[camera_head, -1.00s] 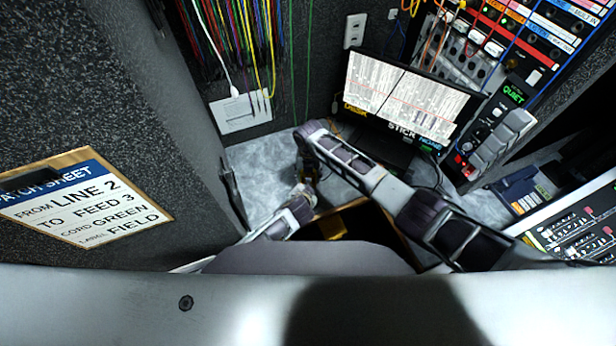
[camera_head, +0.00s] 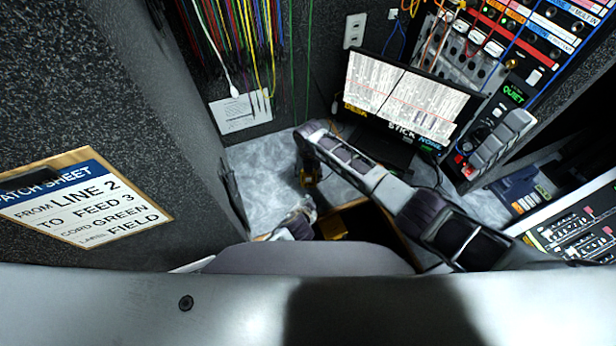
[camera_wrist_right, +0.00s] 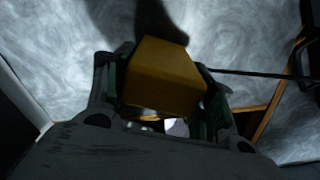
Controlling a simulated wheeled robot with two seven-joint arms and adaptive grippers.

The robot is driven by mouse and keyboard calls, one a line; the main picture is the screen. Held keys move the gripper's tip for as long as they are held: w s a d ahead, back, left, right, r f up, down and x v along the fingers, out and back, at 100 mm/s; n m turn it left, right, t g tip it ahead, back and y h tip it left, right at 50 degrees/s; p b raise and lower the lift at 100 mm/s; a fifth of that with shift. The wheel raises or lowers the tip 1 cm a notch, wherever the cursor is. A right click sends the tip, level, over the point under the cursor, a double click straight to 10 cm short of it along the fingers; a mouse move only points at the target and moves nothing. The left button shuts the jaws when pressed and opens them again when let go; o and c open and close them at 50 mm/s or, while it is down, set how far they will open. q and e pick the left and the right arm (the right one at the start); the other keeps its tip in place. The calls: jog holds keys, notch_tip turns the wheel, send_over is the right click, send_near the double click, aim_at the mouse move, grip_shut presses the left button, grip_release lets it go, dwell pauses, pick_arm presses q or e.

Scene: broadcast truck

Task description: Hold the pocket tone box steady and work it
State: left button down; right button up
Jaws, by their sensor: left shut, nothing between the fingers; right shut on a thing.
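The pocket tone box appears to be the yellow block (camera_wrist_right: 165,75) in the right wrist view. My right gripper (camera_wrist_right: 160,98) is shut on it, one finger on each side. In the head view my right gripper (camera_head: 309,176) points down over the grey worktop, and only a small dark and yellow part shows there. My left gripper (camera_head: 306,207) is shut and empty, just below the right one and apart from it. The box's working face and any controls cannot be made out in either view.
A dark recess with a wooden edge (camera_head: 408,246) lies below the grippers, with a yellow item (camera_head: 333,226) in it. The grey worktop (camera_head: 258,180) is bare at left. A monitor (camera_head: 408,95) and a rack panel (camera_head: 490,130) stand behind and right.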

dwell(0.4)
jog(key=o, duration=1.2)
jog(key=shift+r, duration=0.15)
jog(key=shift+r, duration=5.85)
jog(key=shift+s, duration=0.1)
